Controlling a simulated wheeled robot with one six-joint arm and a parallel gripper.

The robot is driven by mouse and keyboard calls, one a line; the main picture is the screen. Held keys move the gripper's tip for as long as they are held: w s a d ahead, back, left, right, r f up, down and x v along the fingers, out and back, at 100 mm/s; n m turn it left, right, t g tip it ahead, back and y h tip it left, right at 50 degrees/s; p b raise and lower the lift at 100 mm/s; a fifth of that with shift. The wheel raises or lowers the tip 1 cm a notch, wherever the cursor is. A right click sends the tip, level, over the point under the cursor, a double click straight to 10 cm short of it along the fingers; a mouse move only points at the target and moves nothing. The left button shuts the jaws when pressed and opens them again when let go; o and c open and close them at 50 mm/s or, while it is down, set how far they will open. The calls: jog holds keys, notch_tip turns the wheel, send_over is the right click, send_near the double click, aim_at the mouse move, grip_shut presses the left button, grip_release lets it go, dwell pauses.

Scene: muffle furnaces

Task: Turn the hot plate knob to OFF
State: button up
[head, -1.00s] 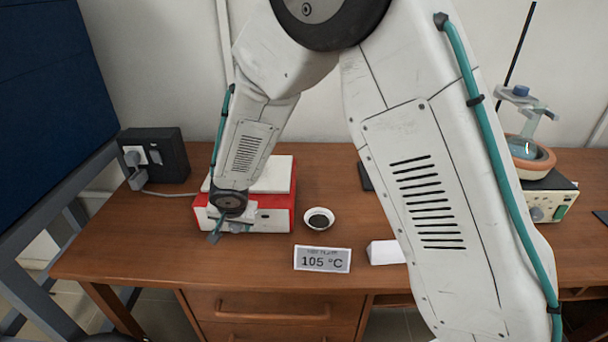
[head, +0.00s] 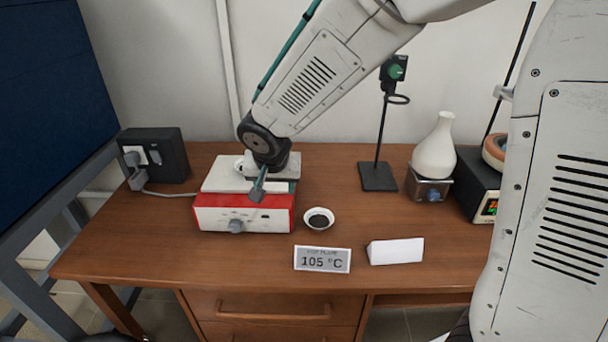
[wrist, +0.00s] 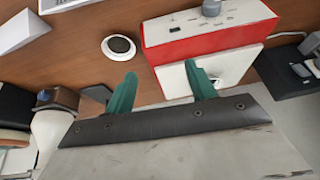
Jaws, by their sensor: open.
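The hot plate (head: 245,219) is a red box with a white front panel and a pale top plate, at the left of the desk. Its grey knob (head: 236,226) sticks out of the front panel, and shows in the wrist view (wrist: 211,8) at the top edge. I cannot read its setting. My gripper (head: 258,190) is above the hot plate, behind and to the right of the knob, apart from it. In the wrist view its two teal fingers (wrist: 160,78) are spread with nothing held between them. The wrist partly hides the top plate and a small white thing on it (wrist: 217,82).
A small dish with dark contents (head: 319,219) stands right of the hot plate. A sign reading 105 °C (head: 322,260) and a white blank card (head: 396,251) stand in front. A black socket box (head: 154,155) is at left; a stand (head: 378,178) and flask (head: 435,150) are behind right.

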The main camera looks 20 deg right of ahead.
jog(key=s+d+r, duration=0.4)
jog(key=d, duration=0.1)
jog(key=shift+s+d+r+g+h, duration=0.25)
jog(key=shift+d+g+h, duration=0.05)
jog(key=shift+d, duration=0.05)
jog(key=s+d+r+n+g, duration=0.1)
jog(key=s+d+r, duration=0.1)
jog(key=s, duration=0.6)
jog(key=s+d+r+n+y, duration=0.1)
jog(key=s+d+r, duration=0.1)
jog(key=s, duration=0.6)
jog(key=s+d+r+n+g, duration=0.1)
jog(key=s+d+r+n, duration=0.1)
jog(key=s, duration=0.6)
jog(key=shift+d+r+g+y, duration=0.35)
jog(key=shift+d+r, duration=0.2)
jog(key=shift+d, duration=0.6)
jog(key=shift+s, duration=0.1)
